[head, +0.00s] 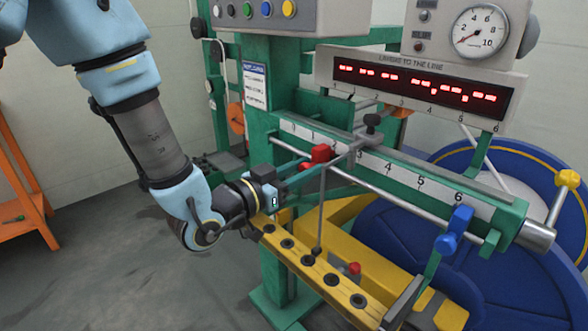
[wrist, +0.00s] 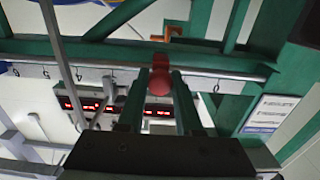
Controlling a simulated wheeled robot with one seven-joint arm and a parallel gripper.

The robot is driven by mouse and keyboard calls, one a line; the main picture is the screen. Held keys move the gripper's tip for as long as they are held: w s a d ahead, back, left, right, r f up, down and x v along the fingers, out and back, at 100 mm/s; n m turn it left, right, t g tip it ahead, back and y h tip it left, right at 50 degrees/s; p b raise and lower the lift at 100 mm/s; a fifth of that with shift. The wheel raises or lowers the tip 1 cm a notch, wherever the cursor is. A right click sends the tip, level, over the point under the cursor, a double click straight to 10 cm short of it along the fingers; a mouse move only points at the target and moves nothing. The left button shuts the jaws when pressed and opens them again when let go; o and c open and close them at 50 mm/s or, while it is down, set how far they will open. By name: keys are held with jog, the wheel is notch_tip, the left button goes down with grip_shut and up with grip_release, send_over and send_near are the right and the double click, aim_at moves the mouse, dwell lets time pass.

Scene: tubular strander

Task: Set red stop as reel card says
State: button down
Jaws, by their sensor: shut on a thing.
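The red stop (head: 318,153) sits on the steel rod in front of the white number scale (head: 390,172), in the low-number part left of the 3. My gripper (head: 308,169) reaches it from the lower left and is shut on it. In the wrist view the red stop (wrist: 160,82) shows between the two fingertips (wrist: 158,92). The blue stop (head: 457,226) is on the same rod near the 6. The reel card (head: 255,84) hangs on the green post; its text is too small to read. It also shows in the wrist view (wrist: 271,115), blurred.
A grey bracket with a dark knob (head: 372,122) and a thin hanging rod stands just right of the red stop. Below is a yellow bar (head: 310,262) with several dark holes. A red-lit display (head: 415,87) and dial gauge (head: 480,33) are above. A blue reel (head: 500,270) fills the right.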

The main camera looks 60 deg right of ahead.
jog(key=c, duration=0.6)
grip_release()
jog(key=shift+a, duration=0.1)
jog(key=p+v, duration=0.2)
jog(key=v, duration=0.8)
jog(key=shift+a, duration=0.3)
jog(key=shift+w, duration=0.1)
